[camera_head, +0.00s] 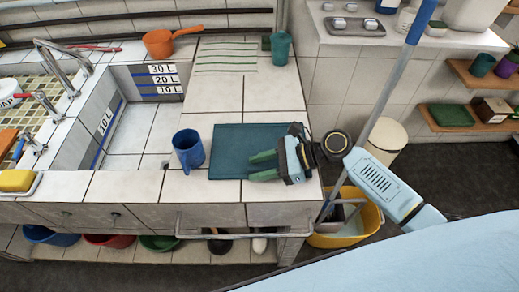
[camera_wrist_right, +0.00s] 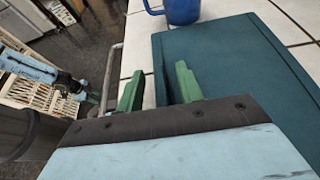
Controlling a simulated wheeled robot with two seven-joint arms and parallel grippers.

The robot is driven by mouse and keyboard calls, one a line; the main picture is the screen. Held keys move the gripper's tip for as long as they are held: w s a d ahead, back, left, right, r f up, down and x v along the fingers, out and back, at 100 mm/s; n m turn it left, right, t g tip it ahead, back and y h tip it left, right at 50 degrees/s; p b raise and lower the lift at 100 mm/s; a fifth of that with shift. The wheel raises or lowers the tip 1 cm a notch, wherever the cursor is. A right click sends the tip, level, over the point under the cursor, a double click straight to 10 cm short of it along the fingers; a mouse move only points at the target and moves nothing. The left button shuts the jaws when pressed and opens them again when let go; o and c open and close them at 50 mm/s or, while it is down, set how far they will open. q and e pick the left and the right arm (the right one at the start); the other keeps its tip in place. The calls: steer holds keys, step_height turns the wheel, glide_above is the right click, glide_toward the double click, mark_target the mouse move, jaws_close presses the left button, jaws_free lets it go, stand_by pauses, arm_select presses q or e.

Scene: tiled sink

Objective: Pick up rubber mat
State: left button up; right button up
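The rubber mat (camera_head: 228,138) is a flat, dark teal rectangle lying on the tiled counter. It also fills much of the right side of the right wrist view (camera_wrist_right: 225,65). My right gripper (camera_head: 263,166) is low over the mat's front right part, its green fingers pointing left. In the right wrist view the fingers (camera_wrist_right: 158,88) are apart, with the mat's edge showing between them. One finger is over the mat and the other is beyond its edge. I cannot tell whether the fingers touch the mat.
A blue mug (camera_head: 188,152) stands just left of the mat. A sunken basin (camera_head: 140,125) lies further left. A teal cup (camera_head: 281,48) and an orange dipper (camera_head: 160,44) stand at the back. A yellow bucket (camera_head: 340,238) with a blue-handled mop is right of the counter.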

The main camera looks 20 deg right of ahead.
steer(key=shift+x, duration=1.05)
jaws_close()
arm_select(q)
steer(key=shift+s+f, duration=0.15)
steer(key=shift+s, duration=0.45)
arm_select(e)
steer(key=shift+r, duration=0.1)
